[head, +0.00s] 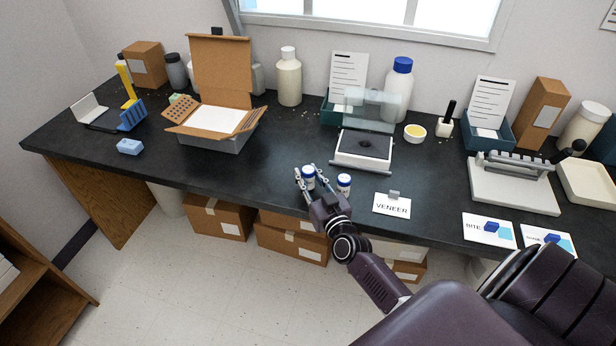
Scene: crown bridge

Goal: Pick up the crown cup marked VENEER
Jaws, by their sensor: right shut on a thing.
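Two small white cups with blue bands stand near the front edge of the black bench. My right gripper (309,174) reaches in from the lower right and is shut on the left cup (308,177), one finger on each side. The other cup (344,183) stands just to the right, outside the fingers. I cannot tell whether the held cup is off the bench top. No marking is readable on either cup. A white card reading VENEER (391,206) lies to the right of the cups. My left gripper is not in view.
Behind the cups is a white device with a dark top and clear shield (364,150). Further right are a grey rack on a white base (514,184) and cards (489,230). An open cardboard box (215,118) stands left. The bench (240,172) is clear left of the gripper.

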